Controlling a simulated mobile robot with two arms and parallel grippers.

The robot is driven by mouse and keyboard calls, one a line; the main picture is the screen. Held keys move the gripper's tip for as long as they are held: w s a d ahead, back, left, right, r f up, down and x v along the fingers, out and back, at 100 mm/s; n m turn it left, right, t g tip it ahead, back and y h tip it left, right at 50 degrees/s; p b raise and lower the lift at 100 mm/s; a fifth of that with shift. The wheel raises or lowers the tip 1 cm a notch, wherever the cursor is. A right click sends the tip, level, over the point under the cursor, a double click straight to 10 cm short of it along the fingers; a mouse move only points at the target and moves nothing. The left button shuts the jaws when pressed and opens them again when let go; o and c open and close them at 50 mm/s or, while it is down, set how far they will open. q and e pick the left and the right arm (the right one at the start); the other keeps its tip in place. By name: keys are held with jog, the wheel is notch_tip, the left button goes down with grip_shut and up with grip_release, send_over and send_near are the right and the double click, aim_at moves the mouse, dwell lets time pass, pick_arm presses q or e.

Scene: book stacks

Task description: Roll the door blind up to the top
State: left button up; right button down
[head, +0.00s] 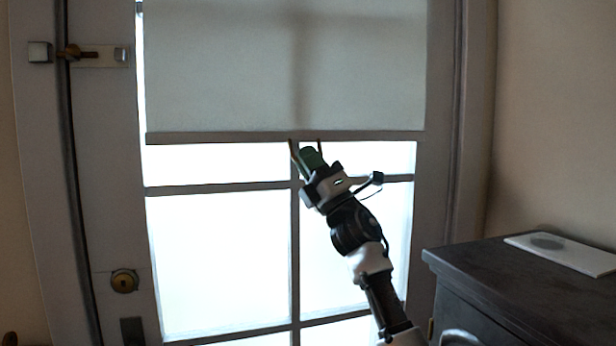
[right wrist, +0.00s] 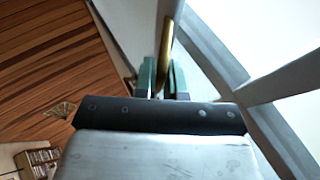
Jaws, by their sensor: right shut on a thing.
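The pale door blind (head: 230,65) covers the upper part of the glazed door; its bottom bar (head: 210,137) hangs level a little above a horizontal glazing bar. My right gripper (head: 312,157) is just below the middle of that bar. In the right wrist view its green fingers (right wrist: 164,78) are closed on a brass-coloured pull (right wrist: 166,42), which stands up between them. In the head view two thin brownish prongs rise beside the green fingers to the bar. How the pull joins the bar is hard to tell. My left gripper is not in view.
The door (head: 107,200) is closed, with a latch (head: 85,54) at upper left and a round brass lock (head: 124,281) lower down. A dark cabinet (head: 500,270) with a white slab (head: 565,254) stands at right.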

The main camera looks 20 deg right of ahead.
notch_tip(320, 180, up, 47)
jog(key=p, duration=2.6)
jog(key=shift+r+p, duration=0.15)
jog(key=shift+p, duration=0.2)
jog(key=c, duration=1.2)
grip_release()
jog(key=shift+c, duration=0.2)
jog(key=b+v, duration=0.8)
jog(key=v, duration=0.3)
